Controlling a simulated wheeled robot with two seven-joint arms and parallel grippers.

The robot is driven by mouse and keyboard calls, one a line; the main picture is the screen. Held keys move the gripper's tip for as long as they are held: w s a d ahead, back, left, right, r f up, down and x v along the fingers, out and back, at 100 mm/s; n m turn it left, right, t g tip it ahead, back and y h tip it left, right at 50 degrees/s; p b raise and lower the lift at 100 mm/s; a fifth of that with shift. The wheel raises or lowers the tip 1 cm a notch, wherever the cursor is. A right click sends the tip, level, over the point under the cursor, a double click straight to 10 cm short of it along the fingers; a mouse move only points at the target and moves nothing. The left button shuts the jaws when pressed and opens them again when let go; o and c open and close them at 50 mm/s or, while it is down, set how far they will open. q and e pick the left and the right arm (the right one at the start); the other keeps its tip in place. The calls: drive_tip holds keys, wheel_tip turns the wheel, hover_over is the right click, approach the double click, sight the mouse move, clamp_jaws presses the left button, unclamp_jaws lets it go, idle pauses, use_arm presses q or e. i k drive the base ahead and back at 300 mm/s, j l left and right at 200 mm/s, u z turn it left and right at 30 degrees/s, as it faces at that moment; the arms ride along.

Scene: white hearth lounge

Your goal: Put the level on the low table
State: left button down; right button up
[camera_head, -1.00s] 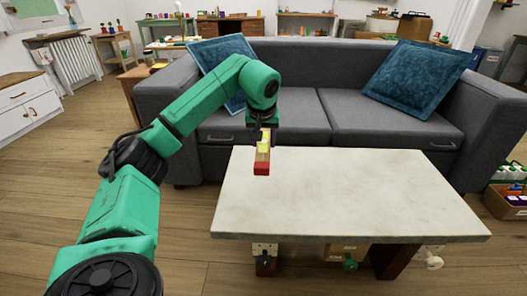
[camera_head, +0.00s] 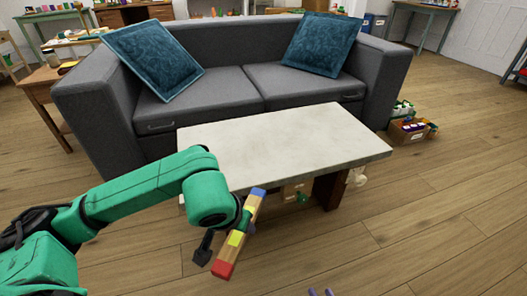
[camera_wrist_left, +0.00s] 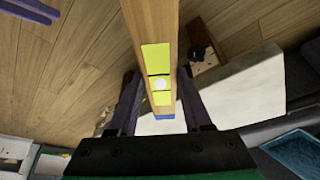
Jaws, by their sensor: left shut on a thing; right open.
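The level (camera_head: 228,255) is a wooden bar with yellow windows, a red end and a blue end. My left gripper (camera_wrist_left: 160,90) is shut on it, with dark fingers on both sides in the left wrist view. In the head view, the level is tilted and hangs at the front of the low table, its red end toward me. My left arm's end partly hides the table's near left corner. The low table (camera_head: 285,138) has a pale, bare top. My right gripper (camera_head: 320,292) shows only as two separated purple fingertips at the bottom edge, open and empty.
A grey sofa (camera_head: 225,65) with two blue cushions stands close behind the table. A box of small items (camera_head: 410,130) sits on the floor to the right. The right floor is otherwise clear.

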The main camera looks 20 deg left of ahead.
sight(288, 150)
drive_tip(key=z, duration=0.45)
drive_tip(key=k+z, duration=0.1)
drive_tip(key=z, duration=0.75)
drive_tip(key=l+z, duration=0.1)
drive_tip(key=z, duration=0.35)
drive_tip(key=k+z, duration=0.1)
drive_tip(key=z, duration=0.35)
drive_tip(key=k+j+z, duration=0.25)
drive_tip(key=k+j, duration=0.2)
drive_tip(key=j, duration=0.45)
drive_tip(key=k+j+z, duration=0.3)
drive_tip(key=k+j, duration=0.25)
drive_tip(key=j, duration=0.25)
drive_tip(key=k+j+z, duration=0.25)
drive_tip(key=k+j, duration=0.7)
